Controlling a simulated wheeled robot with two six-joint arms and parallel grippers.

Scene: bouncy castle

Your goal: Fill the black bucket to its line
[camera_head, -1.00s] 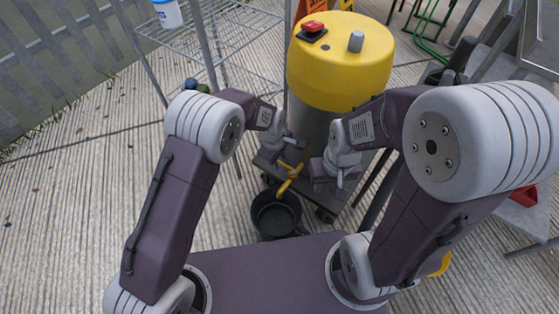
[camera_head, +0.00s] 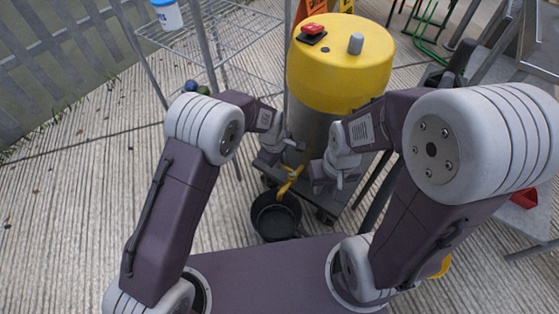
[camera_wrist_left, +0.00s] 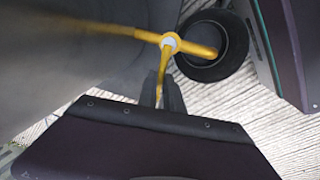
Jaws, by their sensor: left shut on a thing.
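The black bucket (camera_head: 276,216) stands upright on the ground below a yellow tap (camera_head: 290,180) on the yellow-topped tank (camera_head: 341,65). In the left wrist view the tap's spout (camera_wrist_left: 200,50) reaches over the bucket (camera_wrist_left: 238,42). My left gripper (camera_head: 300,147) is at the tap; in the wrist view its fingers (camera_wrist_left: 160,92) are shut on the tap's yellow lever (camera_wrist_left: 163,72). I cannot make out a water stream, the water level or the line in the bucket. My right gripper (camera_head: 340,181) hangs in front of the tank, right of the tap, with its jaw opening unclear.
A wire shelf (camera_head: 215,45) with a white, blue-lidded tub (camera_head: 167,14) stands at the back left. A red button box (camera_head: 312,33) sits on the tank. A red object (camera_head: 524,197) is at the right. The paving left of the bucket is clear.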

